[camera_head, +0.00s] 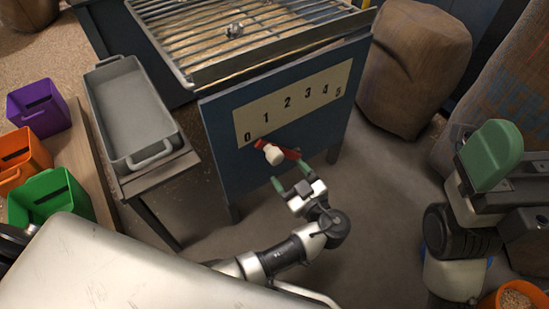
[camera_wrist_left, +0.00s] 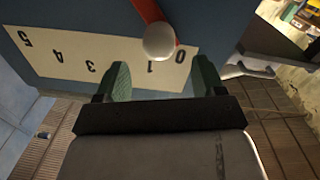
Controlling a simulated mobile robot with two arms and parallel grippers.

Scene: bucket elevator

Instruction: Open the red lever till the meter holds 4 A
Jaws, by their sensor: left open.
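The red lever (camera_head: 291,154) with a pale round knob (camera_head: 273,155) is on the front of a blue panel (camera_head: 213,125), below a cream scale plate (camera_head: 305,98) numbered 0 to 5. In the left wrist view the lever (camera_wrist_left: 152,10) and knob (camera_wrist_left: 159,42) appear beyond the fingertips, near the 0 and 1. My left gripper (camera_head: 305,171) is open and empty, just below and right of the knob, apart from it. Its green fingers (camera_wrist_left: 162,80) frame the scale's low end. My right gripper (camera_head: 490,155) shows at the right edge; its opening is hidden. No pointer is distinguishable on the scale.
A grey tray (camera_head: 93,84) rests on a bench left of the panel. Purple (camera_head: 38,108), orange (camera_head: 38,158) and green (camera_head: 72,188) bins stand farther left. A metal grate (camera_head: 205,80) tops the blue cabinet. Sacks (camera_head: 405,75) stand right. Floor right of my left gripper is clear.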

